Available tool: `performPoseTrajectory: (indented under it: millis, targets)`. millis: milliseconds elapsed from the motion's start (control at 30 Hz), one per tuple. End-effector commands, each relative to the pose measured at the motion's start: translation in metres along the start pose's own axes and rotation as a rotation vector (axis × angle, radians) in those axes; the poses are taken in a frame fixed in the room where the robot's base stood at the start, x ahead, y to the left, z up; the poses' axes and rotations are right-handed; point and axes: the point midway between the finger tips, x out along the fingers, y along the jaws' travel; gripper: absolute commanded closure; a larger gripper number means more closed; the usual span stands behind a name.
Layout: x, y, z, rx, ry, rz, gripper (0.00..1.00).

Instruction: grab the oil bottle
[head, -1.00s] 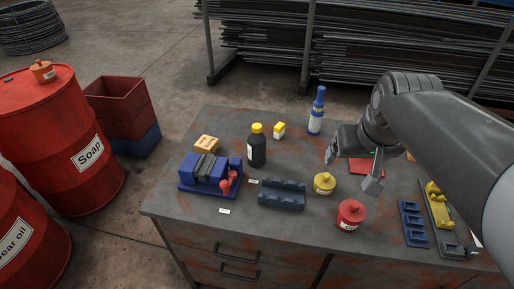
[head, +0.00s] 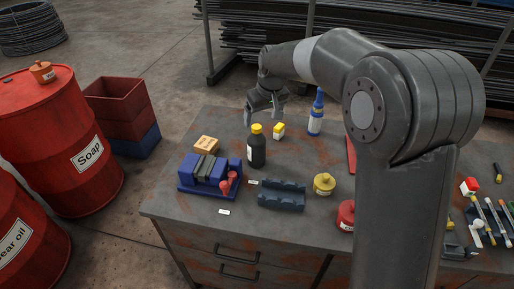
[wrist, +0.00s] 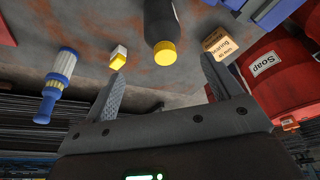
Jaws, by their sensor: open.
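A black bottle with a yellow cap and a pale label (head: 257,151) stands upright on the workbench; its label is too small to read. In the wrist view the black bottle (wrist: 160,22) shows at the top, its cap lying in line with the gap between my fingers. My gripper (head: 262,119) is open and empty, above and just behind the black bottle, not visibly touching it.
Near the black bottle are a small yellow-and-white box (head: 279,131), a cardboard box (head: 206,144) and a blue vise (head: 205,175). A dark rack (head: 282,196) and a yellow can (head: 324,184) lie nearer. My arm hides part of the bench's right side.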

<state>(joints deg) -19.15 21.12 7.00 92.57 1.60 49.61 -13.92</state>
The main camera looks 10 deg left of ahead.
Motion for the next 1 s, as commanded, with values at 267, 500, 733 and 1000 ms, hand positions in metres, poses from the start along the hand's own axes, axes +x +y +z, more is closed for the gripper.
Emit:
performPoseTrajectory:
  millis: [267, 500, 733, 1000]
  targets:
    - [0.028, -0.003, -0.004, -0.008, -0.004, -0.006, 0.16]
    - [0.061, -0.003, -0.004, -0.007, -0.003, -0.005, 0.16]
    - [0.082, -0.005, -0.005, -0.007, -0.003, -0.005, 0.16]
    - [0.113, -0.006, -0.007, -0.007, -0.001, -0.004, 0.16]
